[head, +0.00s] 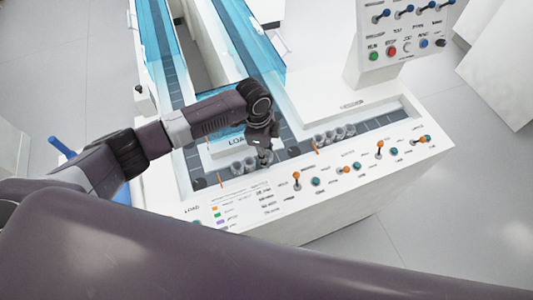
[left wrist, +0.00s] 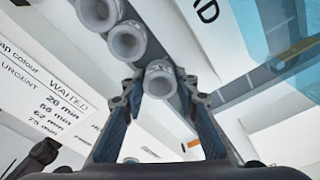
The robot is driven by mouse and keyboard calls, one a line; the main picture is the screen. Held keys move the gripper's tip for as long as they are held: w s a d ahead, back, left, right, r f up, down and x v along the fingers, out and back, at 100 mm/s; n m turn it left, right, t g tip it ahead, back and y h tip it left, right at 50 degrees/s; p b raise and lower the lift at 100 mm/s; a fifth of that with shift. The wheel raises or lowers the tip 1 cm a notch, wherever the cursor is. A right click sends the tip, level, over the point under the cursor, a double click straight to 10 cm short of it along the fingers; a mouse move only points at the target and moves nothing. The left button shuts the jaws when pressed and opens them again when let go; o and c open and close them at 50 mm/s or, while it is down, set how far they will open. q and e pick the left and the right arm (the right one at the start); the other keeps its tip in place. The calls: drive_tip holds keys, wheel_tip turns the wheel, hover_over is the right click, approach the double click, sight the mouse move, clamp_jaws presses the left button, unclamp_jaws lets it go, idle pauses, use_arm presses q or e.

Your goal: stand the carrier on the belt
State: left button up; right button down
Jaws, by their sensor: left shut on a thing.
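My left gripper (head: 265,152) reaches down over the front of the white machine. In the left wrist view its two fingers (left wrist: 159,88) are closed on a small grey, round, hollow-topped carrier (left wrist: 160,79). Two more carriers, a near one (left wrist: 127,43) and a farther one (left wrist: 97,12), stand in a line beside it. In the head view the gripper partly hides the held carrier; whether its base touches the surface I cannot tell. The dark segmented belt (head: 374,124) runs along the machine's front and shows in the wrist view (left wrist: 238,88). My right gripper is out of view.
Several other carriers (head: 334,134) stand to the right. A white LOAD block (head: 222,146) is just behind the gripper. The front panel (head: 262,205) has switches and knobs; a control box (head: 400,45) rises at the back right. Blue clear covers (head: 247,38) span the rear lanes.

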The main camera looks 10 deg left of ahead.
use_arm(q)
drive_tip(key=shift+s+f, duration=0.3)
drive_tip(key=shift+f, duration=0.15)
drive_tip(key=o, duration=0.9)
drive_tip(key=shift+w+f, duration=0.1)
drive_tip(key=shift+f, duration=0.05)
drive_tip(key=shift+o, duration=0.2)
drive_tip(key=shift+w+r, duration=0.15)
drive_tip(key=shift+r, duration=0.05)
drive_tip(key=shift+r, duration=0.3)
wheel_tip(320, 180, up, 11)
drive_tip(key=a, duration=0.1)
drive_tip(key=shift+a+r, duration=0.2)
drive_tip(key=shift+f, duration=0.1)
